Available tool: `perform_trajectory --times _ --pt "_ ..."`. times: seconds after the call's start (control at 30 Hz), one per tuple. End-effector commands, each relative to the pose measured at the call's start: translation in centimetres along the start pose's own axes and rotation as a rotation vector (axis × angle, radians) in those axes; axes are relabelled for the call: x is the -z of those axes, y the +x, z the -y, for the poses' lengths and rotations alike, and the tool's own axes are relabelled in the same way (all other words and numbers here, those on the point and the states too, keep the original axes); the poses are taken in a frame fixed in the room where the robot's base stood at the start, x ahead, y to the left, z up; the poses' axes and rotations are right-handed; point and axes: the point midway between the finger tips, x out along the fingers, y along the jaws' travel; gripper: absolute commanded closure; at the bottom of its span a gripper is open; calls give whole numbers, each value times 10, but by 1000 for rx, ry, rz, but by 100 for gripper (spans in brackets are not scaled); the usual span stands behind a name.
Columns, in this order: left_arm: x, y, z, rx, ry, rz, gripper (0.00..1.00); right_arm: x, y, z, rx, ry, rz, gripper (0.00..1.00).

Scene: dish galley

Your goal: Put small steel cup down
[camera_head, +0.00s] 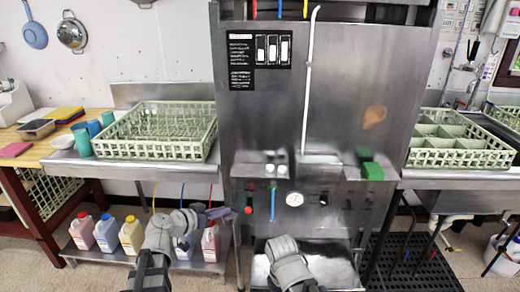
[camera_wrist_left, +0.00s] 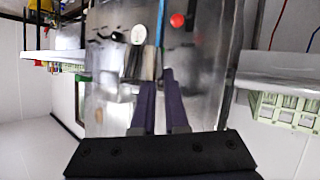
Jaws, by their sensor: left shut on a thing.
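My left gripper (camera_head: 219,213) is in front of the lower part of the steel dish machine, above the low shelf of jugs. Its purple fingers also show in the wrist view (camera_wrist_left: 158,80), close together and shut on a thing. I take this for the small steel cup, but its outline is lost against the grey steel behind it. It is held in the air, clear of the counters. My right arm comes in at the bottom middle of the head view, but its gripper does not show.
The steel dish machine (camera_head: 325,120) fills the middle. A green rack (camera_head: 160,150) stands on the left steel counter, beside teal cups (camera_head: 84,142). A divided rack (camera_head: 455,158) stands on the right counter. Several jugs (camera_head: 106,233) stand on a low shelf. A black floor mat (camera_head: 415,265) lies at right.

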Motion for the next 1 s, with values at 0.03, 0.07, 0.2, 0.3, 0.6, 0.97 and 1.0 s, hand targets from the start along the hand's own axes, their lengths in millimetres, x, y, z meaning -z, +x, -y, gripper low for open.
perform_trajectory --times 0.03,0.07,0.2,0.3,0.6,0.97,1.0 --pt "29 -14 -14 4 -1 -2 100 -2 -33 -3 0 1 0 50" --pt "37 -17 -18 9 -3 -4 100 -3 -43 -4 1 1 0 50" --pt "73 -33 -38 30 -10 -11 100 -5 -84 -8 1 3 1 50" --pt "95 -43 -49 44 -15 -17 100 -6 -109 -10 2 4 1 50" --pt "131 -59 -69 68 -23 -31 100 -9 -150 -14 3 5 1 50" --pt "133 -61 -70 72 -25 -33 100 -9 -152 -14 3 5 1 50" --pt "133 -62 -69 73 -25 -33 100 -9 -152 -14 3 5 1 50"
